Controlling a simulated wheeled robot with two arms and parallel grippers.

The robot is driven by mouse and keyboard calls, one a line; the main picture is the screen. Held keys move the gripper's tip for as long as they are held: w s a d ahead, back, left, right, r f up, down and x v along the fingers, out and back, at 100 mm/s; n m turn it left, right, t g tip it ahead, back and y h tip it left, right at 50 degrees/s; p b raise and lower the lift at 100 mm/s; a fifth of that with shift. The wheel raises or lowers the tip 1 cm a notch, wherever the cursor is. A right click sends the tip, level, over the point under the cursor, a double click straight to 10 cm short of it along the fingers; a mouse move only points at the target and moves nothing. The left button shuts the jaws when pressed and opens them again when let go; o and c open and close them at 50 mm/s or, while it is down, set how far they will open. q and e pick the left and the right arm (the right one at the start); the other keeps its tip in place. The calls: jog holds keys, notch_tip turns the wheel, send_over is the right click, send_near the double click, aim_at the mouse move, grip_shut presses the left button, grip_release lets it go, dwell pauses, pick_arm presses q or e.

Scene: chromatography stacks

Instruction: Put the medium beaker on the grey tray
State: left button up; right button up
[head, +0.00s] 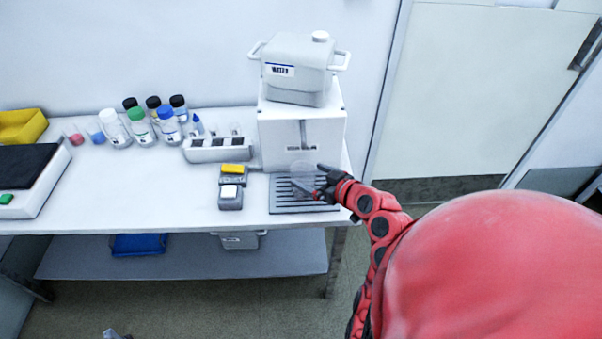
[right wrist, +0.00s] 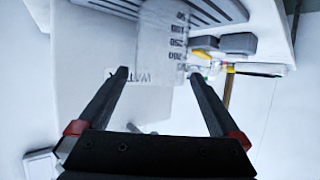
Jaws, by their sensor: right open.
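A clear beaker (head: 303,173) stands on or just over the slatted grey tray (head: 312,209) in front of the white dispenser; I cannot tell whether it touches the slats. In the right wrist view the beaker (right wrist: 163,45), with dark volume marks, shows beyond and between the fingertips. My right gripper (head: 319,180) is at the beaker's right front side in the head view. It is open, its two dark fingers (right wrist: 164,75) apart with a gap between them. The grey tray shows in part in the wrist view (right wrist: 208,14). My left gripper is not in view.
A white dispenser (head: 280,128) with a water tank (head: 300,75) stands behind the tray. Left of it are a yellow-topped device (head: 232,171), a grey device (head: 230,197), a rack (head: 216,152) and several capped bottles (head: 142,131). The front middle of the bench is clear.

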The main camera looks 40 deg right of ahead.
jog(key=v, duration=0.5)
jog(key=shift+s+r+b, duration=0.1)
jog(key=shift+s+b, duration=0.15)
jog(key=shift+b, duration=0.05)
